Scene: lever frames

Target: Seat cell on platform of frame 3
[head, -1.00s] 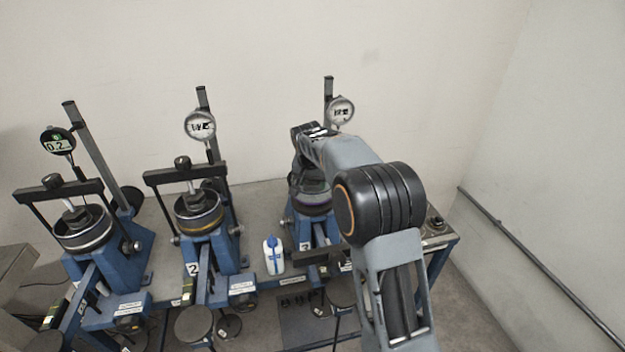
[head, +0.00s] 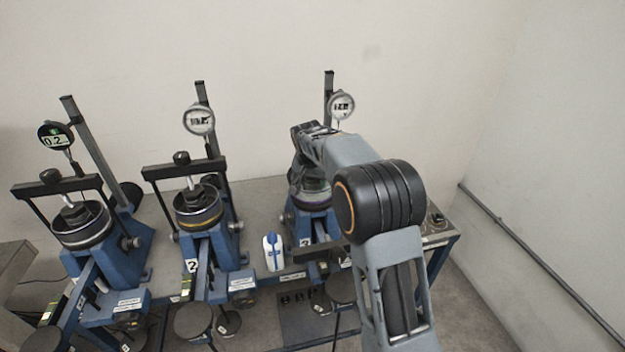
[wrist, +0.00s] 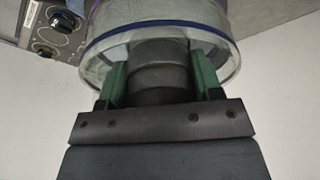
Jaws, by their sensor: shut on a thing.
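The cell (wrist: 205,45), a pale drum with a clear rim and a blue band, fills the top of the wrist view. My gripper (wrist: 160,84) is shut on the dark ridged knob of the cell (wrist: 158,72), with one green fingertip on each side. In the head view the cell (head: 312,196) appears upright above the blue body of frame 3 (head: 318,228), below its round dial. My arm hides its upper part and my fingers there. I cannot tell whether the cell touches the platform.
Frame 2 (head: 210,245) and the leftmost frame (head: 112,262) stand to the left, each with a cell under a crossbar. A control panel (head: 437,228) is at the table's right end.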

